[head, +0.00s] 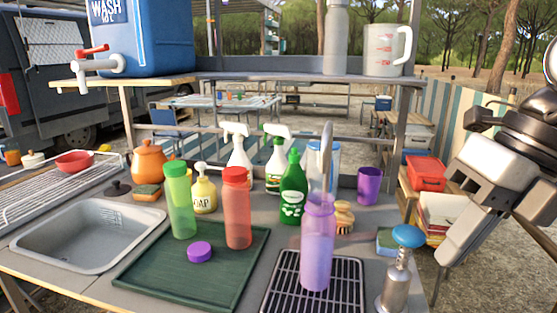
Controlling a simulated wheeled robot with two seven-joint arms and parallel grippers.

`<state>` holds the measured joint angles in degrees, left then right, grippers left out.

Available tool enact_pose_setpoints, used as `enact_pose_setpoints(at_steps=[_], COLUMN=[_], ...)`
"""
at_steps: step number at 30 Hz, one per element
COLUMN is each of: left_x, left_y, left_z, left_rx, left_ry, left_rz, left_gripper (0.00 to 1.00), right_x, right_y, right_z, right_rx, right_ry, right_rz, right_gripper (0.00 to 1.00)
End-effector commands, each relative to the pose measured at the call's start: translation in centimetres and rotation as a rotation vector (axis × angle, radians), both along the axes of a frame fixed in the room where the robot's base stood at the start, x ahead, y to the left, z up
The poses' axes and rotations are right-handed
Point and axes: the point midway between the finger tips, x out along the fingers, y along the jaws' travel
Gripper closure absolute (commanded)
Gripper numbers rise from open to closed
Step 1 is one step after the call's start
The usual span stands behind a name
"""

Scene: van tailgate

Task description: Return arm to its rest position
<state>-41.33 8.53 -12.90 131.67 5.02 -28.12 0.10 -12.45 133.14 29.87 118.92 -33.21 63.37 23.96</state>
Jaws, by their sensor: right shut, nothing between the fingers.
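My right gripper (458,240) is at the right side of the head view, raised beside the right edge of the counter. Its fingers are together with nothing held, and it points down and to the left. It is apart from the things on the counter. My left gripper does not show in the head view.
A purple bottle (317,250) stands on a black rack (273,290). Green (179,203) and red (237,210) bottles and a purple cap (199,252) are on a green tray (165,262). A sink (85,228) is at left. A shelf (270,78) spans behind.

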Motion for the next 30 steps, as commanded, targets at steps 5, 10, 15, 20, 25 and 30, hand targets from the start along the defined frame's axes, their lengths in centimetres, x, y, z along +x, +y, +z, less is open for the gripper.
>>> enact_pose_setpoints(at_steps=[5,10,15,20,25,30], left_x=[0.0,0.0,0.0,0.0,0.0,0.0], left_y=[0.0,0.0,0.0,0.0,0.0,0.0], left_z=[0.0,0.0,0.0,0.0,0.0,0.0], left_rx=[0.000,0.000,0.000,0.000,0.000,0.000], left_ry=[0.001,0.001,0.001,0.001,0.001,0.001], left_rz=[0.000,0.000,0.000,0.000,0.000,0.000], left_gripper=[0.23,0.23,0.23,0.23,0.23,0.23], right_x=[1.7,4.3,8.2,10.4,8.8,3.2], right_y=[0.7,0.6,-2.7,-8.5,-13.5,-13.5], right_z=[-0.5,-0.6,-1.5,-5.7,-14.9,-25.3], right_rx=[0.277,0.624,1.064,1.362,1.472,1.335], right_ry=[-0.048,-0.117,-0.210,-0.261,-0.220,-0.043], right_rz=[-0.088,-0.260,-0.632,-1.124,-1.743,-2.342], right_gripper=[1.00,1.00,1.00,1.00,1.00,1.00])
